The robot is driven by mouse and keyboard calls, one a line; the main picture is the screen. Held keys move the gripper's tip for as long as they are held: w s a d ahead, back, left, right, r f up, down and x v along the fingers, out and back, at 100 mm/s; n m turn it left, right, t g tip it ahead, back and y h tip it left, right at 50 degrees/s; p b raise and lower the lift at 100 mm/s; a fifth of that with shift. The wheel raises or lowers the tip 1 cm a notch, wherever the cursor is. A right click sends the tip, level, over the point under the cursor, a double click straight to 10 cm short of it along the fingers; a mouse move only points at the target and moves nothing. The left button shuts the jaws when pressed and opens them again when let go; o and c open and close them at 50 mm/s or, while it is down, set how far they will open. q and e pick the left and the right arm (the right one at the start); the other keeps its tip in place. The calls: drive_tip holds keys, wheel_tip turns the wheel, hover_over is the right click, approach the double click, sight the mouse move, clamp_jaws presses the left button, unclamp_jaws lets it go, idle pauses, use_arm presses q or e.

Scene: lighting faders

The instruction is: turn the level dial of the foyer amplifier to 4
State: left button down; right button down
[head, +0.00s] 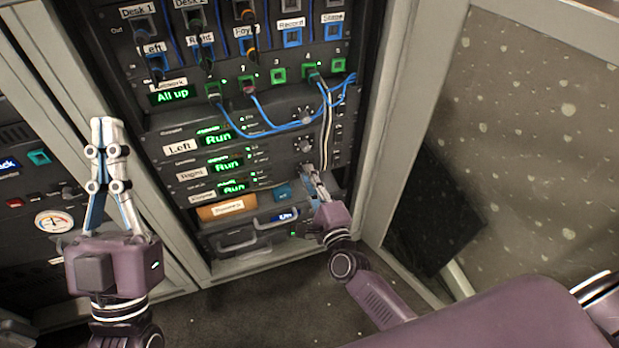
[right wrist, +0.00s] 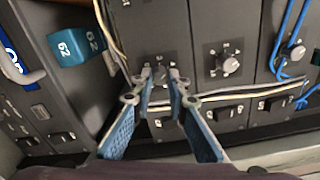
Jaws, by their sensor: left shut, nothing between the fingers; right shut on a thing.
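The foyer amplifier is the lowest of the three amplifier rows in the head view, with its green Run display (head: 234,187) lit. Its level dial (right wrist: 160,74) shows in the right wrist view, mostly hidden by fingertips. My right gripper (head: 312,178) reaches the right end of that row and is shut on the dial; its fingertips also show in the right wrist view (right wrist: 160,86). The dial's pointer and setting cannot be read. My left gripper (head: 106,128) is shut and empty, raised in front of the frame left of the rack.
The right amplifier's dial (right wrist: 229,64) and left amplifier's dial (right wrist: 295,52) stand beside the held one. Pale cables (head: 327,130) hang close to my right gripper. Blue cables (head: 275,125) loop above. Drawer handles (head: 275,220) jut out below.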

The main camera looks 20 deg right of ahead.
use_arm(q)
drive_tip(key=shift+s+a+r+h, duration=0.1)
drive_tip(key=shift+s+r+h, duration=0.2)
drive_tip(key=shift+s+r, duration=0.1)
use_arm(e)
drive_tip(key=shift+m, duration=0.3)
use_arm(q)
drive_tip(key=shift+t, duration=0.3)
use_arm(e)
drive_tip(key=c, duration=1.9)
unclamp_jaws()
use_arm(q)
drive_tip(key=shift+f, duration=0.1)
use_arm(e)
drive_tip(key=s, duration=1.2)
drive_tip(key=shift+d, duration=0.25)
drive_tip(key=shift+r, duration=0.1)
